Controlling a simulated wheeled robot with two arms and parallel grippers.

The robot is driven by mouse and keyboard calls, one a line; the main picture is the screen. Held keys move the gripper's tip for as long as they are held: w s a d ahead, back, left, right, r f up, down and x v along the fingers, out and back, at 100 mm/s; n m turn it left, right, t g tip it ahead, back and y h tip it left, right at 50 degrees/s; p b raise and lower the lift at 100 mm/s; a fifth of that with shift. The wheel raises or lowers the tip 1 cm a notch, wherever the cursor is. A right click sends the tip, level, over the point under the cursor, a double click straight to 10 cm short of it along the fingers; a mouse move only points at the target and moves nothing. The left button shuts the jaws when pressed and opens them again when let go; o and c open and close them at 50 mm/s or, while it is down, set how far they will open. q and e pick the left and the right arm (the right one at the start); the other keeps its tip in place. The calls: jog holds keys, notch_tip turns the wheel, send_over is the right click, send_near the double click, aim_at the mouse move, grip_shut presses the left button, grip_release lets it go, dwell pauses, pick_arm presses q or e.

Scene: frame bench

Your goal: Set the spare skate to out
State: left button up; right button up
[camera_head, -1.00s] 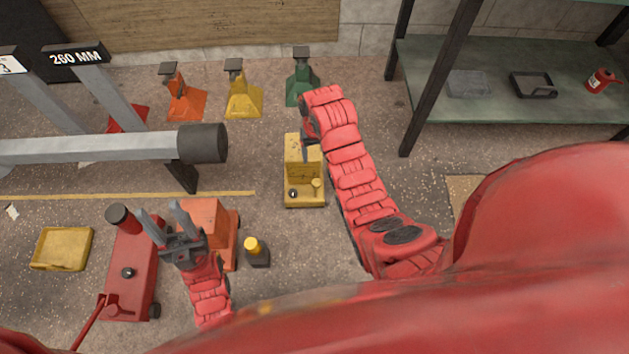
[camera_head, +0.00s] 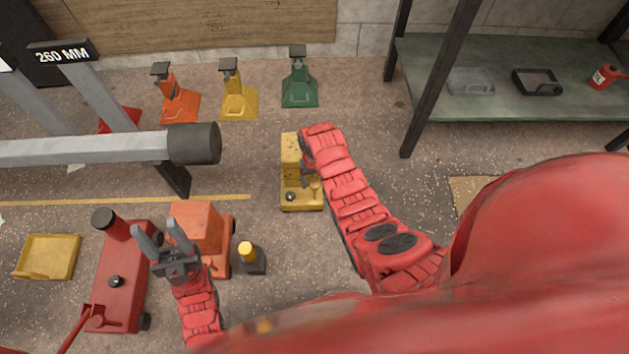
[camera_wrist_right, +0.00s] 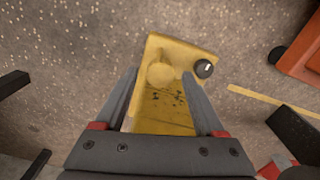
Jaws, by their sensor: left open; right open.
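A yellow skate (camera_head: 289,148) stands on the floor mid-picture. Its low front carries a yellow round knob (camera_head: 315,188) and a small black dial (camera_head: 290,197) with a white mark. My right gripper (camera_head: 308,172) is over the skate and hides part of it. In the right wrist view, the open jaws (camera_wrist_right: 160,77) have one finger on each side of the knob (camera_wrist_right: 160,75); I cannot tell whether they touch. The dial (camera_wrist_right: 203,68) is just right of the right fingertip. An orange skate-like block (camera_head: 200,222) stands at left. My left gripper (camera_head: 156,228) is open and empty beside it.
A red floor jack (camera_head: 118,275), a yellow tray (camera_head: 48,257) and a dark bottle with a yellow cap (camera_head: 250,258) are near left. A grey beam (camera_head: 90,150) crosses at left. Jack stands (camera_head: 300,90) line the back; a green shelf (camera_head: 490,105) is at right.

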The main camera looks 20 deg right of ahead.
grip_shut()
dwell(1.4)
